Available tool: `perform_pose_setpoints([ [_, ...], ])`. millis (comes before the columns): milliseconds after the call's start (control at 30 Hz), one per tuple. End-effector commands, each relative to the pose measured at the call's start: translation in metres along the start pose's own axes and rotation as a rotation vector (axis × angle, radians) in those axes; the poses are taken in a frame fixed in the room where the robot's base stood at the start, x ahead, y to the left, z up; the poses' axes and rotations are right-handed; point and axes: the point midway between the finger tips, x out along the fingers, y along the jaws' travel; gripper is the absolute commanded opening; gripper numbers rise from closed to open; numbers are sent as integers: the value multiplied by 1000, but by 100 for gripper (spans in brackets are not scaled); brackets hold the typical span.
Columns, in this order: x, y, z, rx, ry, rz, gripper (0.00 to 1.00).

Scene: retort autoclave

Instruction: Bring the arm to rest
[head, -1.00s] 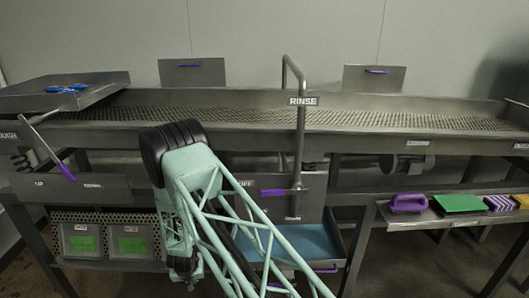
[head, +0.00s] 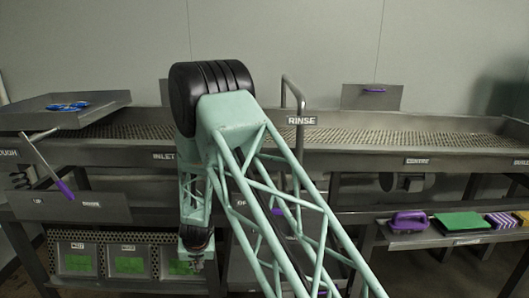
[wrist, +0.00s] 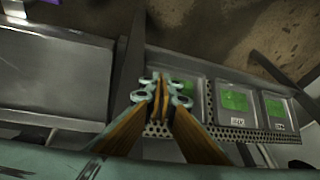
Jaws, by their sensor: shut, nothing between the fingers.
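My teal arm rises in the middle of the head view and bends down at a black-capped joint. My gripper (head: 197,262) hangs low at the end of it, in front of the perforated rack. In the wrist view my gripper (wrist: 161,84) has its two brown fingers together at the tips, with nothing between them. Below and beyond the fingertips is the perforated rack (wrist: 232,134) with green-filled trays, one of them partly hidden by the fingers. I cannot tell the exact gap between the fingertips and the rack.
The long steel trough (head: 350,137) runs behind my arm, with the rinse pipe (head: 300,95) beside it. A purple-handled lever (head: 64,188) stands at left. A shelf (head: 400,240) at right holds a purple object (head: 409,221) and a green pad (head: 462,224).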

Motion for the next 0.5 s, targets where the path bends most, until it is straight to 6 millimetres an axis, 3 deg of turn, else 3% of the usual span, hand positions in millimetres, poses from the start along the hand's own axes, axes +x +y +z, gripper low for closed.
perform_pose_setpoints([
  [500,-118,31,-36,17,-1,-32,0],
])
